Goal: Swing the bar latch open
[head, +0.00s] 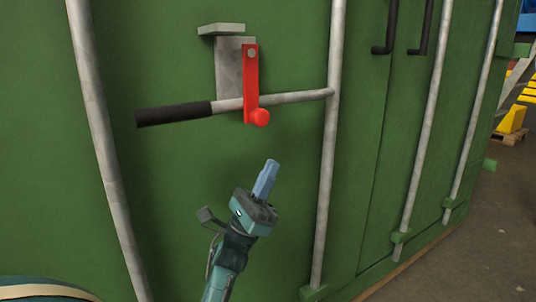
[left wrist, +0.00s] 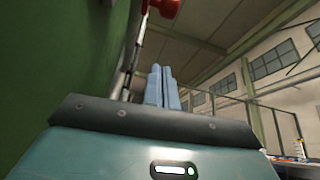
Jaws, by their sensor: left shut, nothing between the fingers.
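The red bar latch (head: 251,82) hangs down from its pivot on a grey bracket plate (head: 229,75) on the green container door. Its red knob (head: 261,117) is at the lower end. The latch crosses in front of the grey handle bar (head: 290,97), which has a black grip (head: 174,113) at its left end. My left gripper (head: 271,166) is below the knob, apart from it, with its blue fingers shut and empty, pointing up. In the left wrist view the fingers (left wrist: 161,86) are together, and the red knob (left wrist: 165,7) shows at the top edge. My right gripper is out of view.
Vertical grey lock rods (head: 333,150) run along the green doors (head: 380,180). Black hooked handles (head: 387,28) are at the upper right. Open floor (head: 490,240) lies to the right, with a yellow object (head: 512,119) on a pallet.

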